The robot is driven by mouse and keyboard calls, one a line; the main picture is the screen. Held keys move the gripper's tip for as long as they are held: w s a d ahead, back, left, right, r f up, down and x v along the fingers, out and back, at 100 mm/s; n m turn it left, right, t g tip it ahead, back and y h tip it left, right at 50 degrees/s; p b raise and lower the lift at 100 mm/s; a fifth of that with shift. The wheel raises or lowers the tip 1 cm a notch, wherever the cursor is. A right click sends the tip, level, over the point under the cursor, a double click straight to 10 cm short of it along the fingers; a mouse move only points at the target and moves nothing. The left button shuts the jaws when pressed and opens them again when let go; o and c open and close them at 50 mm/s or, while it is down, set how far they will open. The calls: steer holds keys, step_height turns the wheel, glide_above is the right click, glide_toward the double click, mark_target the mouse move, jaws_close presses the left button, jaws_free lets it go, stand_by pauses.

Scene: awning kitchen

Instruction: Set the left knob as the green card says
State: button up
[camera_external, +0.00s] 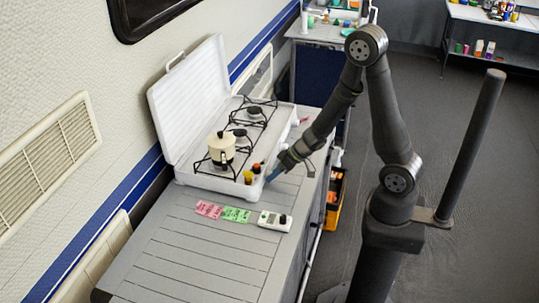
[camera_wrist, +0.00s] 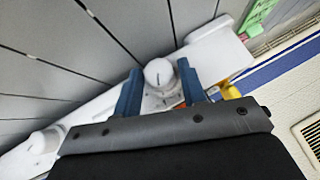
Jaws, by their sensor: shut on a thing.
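The left knob (camera_wrist: 158,70) is white and round with a short dark mark on its face. It sits on the front of the white stove (camera_external: 190,180), at the end nearer the cards. My gripper (camera_external: 271,177) is low at this front edge. In the wrist view my gripper (camera_wrist: 161,86) has its blue fingers on both sides of the left knob, shut on it. The other white knob (camera_wrist: 42,141) stands apart at lower left. The green card (camera_external: 236,215) lies flat on the counter, and part of it shows in the wrist view (camera_wrist: 260,14). Its print is too small to read.
A cream moka pot (camera_external: 221,148) stands on the near burner. Small yellow and red-topped items (camera_external: 248,177) are at the stove's near corner.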

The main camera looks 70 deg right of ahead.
stand_by(0.3)
steer(key=shift+a+n+h, duration=0.15)
steer(key=shift+n+h, duration=0.15)
steer(key=shift+h, duration=0.5)
steer(key=o, duration=1.6)
steer(key=w+r+v, duration=0.1)
steer(key=v, duration=0.5)
steer(key=shift+s, duration=0.2)
